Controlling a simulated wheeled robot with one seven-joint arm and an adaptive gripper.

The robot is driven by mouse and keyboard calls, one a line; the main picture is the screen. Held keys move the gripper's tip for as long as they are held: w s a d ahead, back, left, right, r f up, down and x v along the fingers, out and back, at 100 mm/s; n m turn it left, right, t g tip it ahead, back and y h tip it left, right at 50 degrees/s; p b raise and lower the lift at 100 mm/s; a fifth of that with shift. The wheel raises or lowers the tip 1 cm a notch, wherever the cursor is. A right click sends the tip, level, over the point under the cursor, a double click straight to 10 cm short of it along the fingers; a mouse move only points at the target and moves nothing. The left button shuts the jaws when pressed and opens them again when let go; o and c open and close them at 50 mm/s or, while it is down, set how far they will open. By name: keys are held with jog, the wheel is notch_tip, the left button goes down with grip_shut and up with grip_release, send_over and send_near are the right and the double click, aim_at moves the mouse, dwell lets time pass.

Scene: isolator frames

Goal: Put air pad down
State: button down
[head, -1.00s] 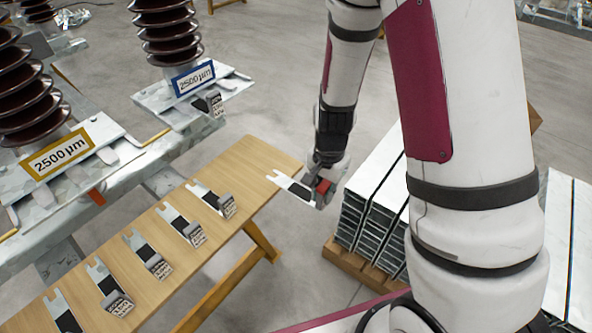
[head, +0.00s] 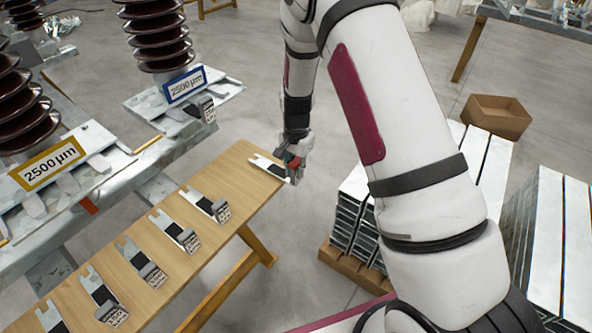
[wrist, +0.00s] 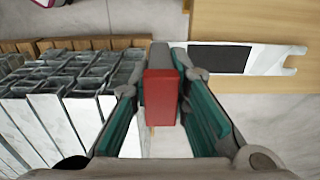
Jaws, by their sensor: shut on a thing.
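My gripper (head: 290,162) is shut on an air pad (head: 266,167), a flat light plate with a dark patch and a forked end. In the wrist view the gripper (wrist: 163,105) closes on its red and grey end block (wrist: 160,88). The plate's forked end (wrist: 272,58) points right, over the wooden table (wrist: 250,18). In the head view the pad lies at or just above the far right end of the table (head: 232,160). I cannot tell whether it touches the wood. Several similar pads (head: 175,230) lie in a row along the table.
Left of the table stand brown ribbed insulators (head: 155,40) on metal bases, labelled 2500 µm. Stacked metal profiles (head: 350,215) stand on wood just right of the table, close to my arm. An open wooden box (head: 497,115) lies behind. The table's far end is otherwise bare.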

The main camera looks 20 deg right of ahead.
jog(key=shift+f, duration=0.4)
jog(key=shift+f, duration=0.15)
jog(key=c, duration=1.5)
grip_release()
jog(key=shift+c, duration=0.2)
